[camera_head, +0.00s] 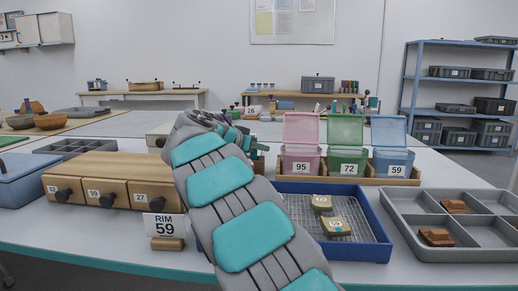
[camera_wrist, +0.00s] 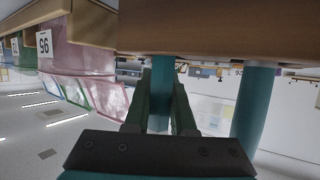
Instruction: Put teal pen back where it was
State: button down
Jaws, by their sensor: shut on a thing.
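In the wrist view, which is upside down, my gripper (camera_wrist: 160,105) is shut on a slim teal pen (camera_wrist: 161,72). The pen's end meets the edge of a brown wooden block (camera_wrist: 210,32). I cannot tell whether it sits in the block or stops in front of it. A second, thicker-looking teal cylinder (camera_wrist: 257,100) stands to the right, also against the block and apart from my fingers. In the head view my arm hides the gripper and the pen.
Pink (camera_head: 301,145), green (camera_head: 347,145) and blue (camera_head: 391,147) lidded bins stand right of my arm. A blue tray (camera_head: 375,250) with sherds, a grey divided tray (camera_head: 466,251), wooden drawers (camera_head: 100,184) and a "RIM 59" sign (camera_head: 165,228) are near the front.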

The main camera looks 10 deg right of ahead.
jog(key=c, duration=0.8)
grip_release()
jog(key=shift+o, duration=0.2)
jog(key=shift+r+p, duration=0.5)
jog(key=shift+p, duration=0.2)
jog(key=v, duration=1.2)
jog(key=shift+b, duration=0.35)
